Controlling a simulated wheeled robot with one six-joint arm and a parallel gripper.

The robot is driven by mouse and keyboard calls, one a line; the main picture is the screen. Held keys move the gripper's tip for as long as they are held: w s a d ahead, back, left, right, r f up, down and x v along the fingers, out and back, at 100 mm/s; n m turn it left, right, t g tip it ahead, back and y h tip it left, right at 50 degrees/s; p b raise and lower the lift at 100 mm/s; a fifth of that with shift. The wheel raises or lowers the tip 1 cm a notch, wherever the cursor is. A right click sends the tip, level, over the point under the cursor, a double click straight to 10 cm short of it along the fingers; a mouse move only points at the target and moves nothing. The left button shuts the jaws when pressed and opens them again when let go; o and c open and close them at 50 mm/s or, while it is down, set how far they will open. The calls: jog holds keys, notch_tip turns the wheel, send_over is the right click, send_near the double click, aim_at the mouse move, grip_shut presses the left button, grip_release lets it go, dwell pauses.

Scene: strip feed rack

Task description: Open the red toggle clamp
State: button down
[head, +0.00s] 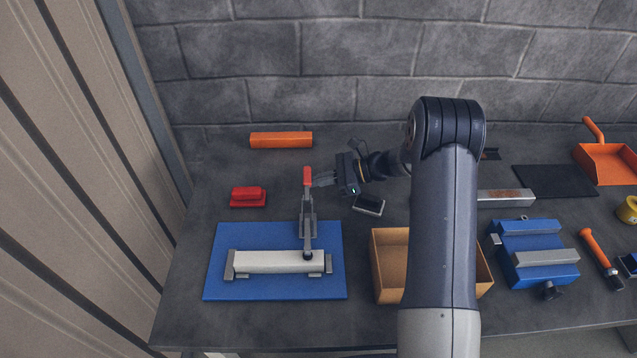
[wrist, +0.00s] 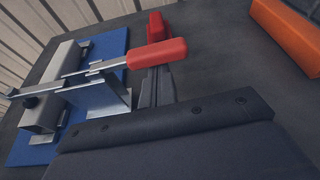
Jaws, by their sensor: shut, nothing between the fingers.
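The toggle clamp (head: 307,222) stands at the back edge of a blue plate (head: 335,233). Its red handle (head: 307,177) points toward the back wall, and its black tip (head: 307,256) is down on a pale bar (head: 270,262). In the wrist view the red handle (wrist: 157,54) lies just beyond my fingers, with the clamp's metal arm (wrist: 95,69) running left to the bar (wrist: 50,98). My gripper (head: 316,180) is shut and empty, its fingertips right beside the handle's right side. Whether they touch it I cannot tell.
A red block (head: 248,197) lies left of the clamp and an orange bar (head: 281,140) behind it. A small dark device (head: 369,204) lies below my gripper. A cardboard box (head: 389,293) and a blue vise (head: 533,240) stand to the right. Bare bench shows left of the handle.

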aim_at(304, 174)
jog(key=shift+b, duration=0.35)
jog(key=r+n+t+b, duration=0.1)
jog(key=n+b, duration=0.1)
jog(key=b, duration=0.2)
jog(key=shift+r, duration=0.1)
jog(key=r+n+t+b, duration=0.1)
jog(key=b, duration=0.2)
jog(key=r+n+b, duration=0.1)
jog(key=b, duration=0.2)
jog(key=shift+s+n+t, duration=0.3)
jog(key=shift+n+t, duration=0.1)
jog(key=shift+s+r+n+t+y+b, duration=0.4)
jog(key=shift+s+r+n+b, duration=0.55)
jog(key=shift+b, duration=1.6)
jog(key=shift+s+r+n+t+y+b, duration=0.4)
jog(key=shift+n+b, duration=1)
jog(key=shift+b, duration=1.15)
jog(key=shift+s+r+n+t+y+b, duration=0.45)
jog(key=shift+r+n+b, duration=0.55)
jog(key=shift+b, duration=1.55)
jog(key=shift+s+f, duration=0.1)
jog(key=shift+s, duration=0.05)
jog(key=shift+d, duration=0.1)
